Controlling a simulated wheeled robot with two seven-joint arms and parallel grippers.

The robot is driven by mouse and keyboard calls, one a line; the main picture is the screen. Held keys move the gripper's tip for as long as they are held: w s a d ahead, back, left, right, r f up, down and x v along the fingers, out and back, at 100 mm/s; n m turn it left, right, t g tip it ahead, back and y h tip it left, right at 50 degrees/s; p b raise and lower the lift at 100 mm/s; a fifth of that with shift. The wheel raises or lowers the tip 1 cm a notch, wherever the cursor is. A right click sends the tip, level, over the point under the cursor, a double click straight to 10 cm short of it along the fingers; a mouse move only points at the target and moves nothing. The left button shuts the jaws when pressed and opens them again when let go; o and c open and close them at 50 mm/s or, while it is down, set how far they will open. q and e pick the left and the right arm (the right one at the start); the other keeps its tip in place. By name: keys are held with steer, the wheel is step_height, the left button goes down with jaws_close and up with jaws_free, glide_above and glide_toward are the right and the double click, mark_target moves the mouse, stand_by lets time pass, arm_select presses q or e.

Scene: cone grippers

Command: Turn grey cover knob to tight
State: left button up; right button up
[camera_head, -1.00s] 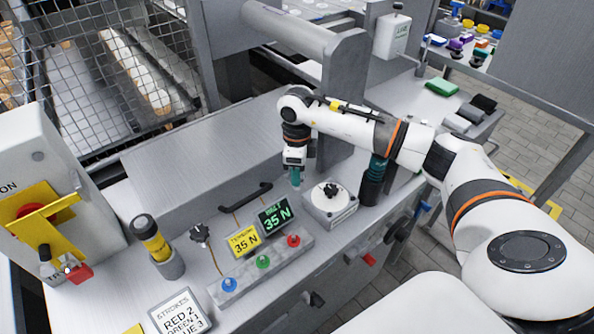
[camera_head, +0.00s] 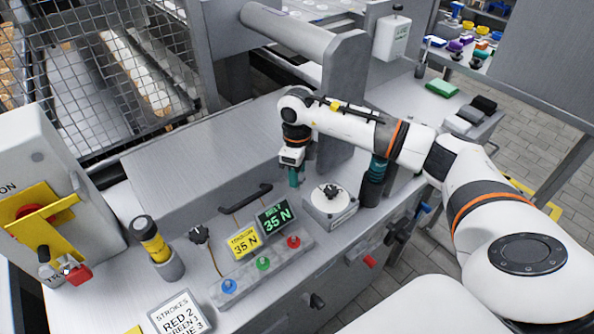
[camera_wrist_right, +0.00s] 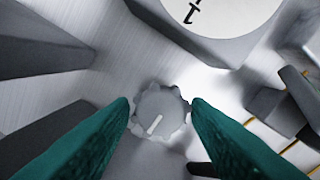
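The grey cover knob (camera_wrist_right: 158,112), lobed with a white pointer line, shows in the right wrist view. Its line points down and to the left. The teal fingers of my right gripper (camera_wrist_right: 160,103) stand apart, one on each side of the knob, with narrow gaps at the tips. I cannot tell how deep they reach around it. In the head view my right gripper (camera_head: 295,178) points down at the machine top, and the knob is hidden there. My left gripper is not in view.
A white round dial with a black star knob (camera_head: 331,191) stands right of the gripper. A black handle (camera_head: 246,197), the green 35 N display (camera_head: 274,217) and the yellow 35 N display (camera_head: 243,241) are to the left. A grey column (camera_head: 341,100) rises close behind.

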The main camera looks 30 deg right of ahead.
steer(key=shift+o, duration=1.3)
step_height(320, 180, up, 12)
steer(key=b, duration=0.1)
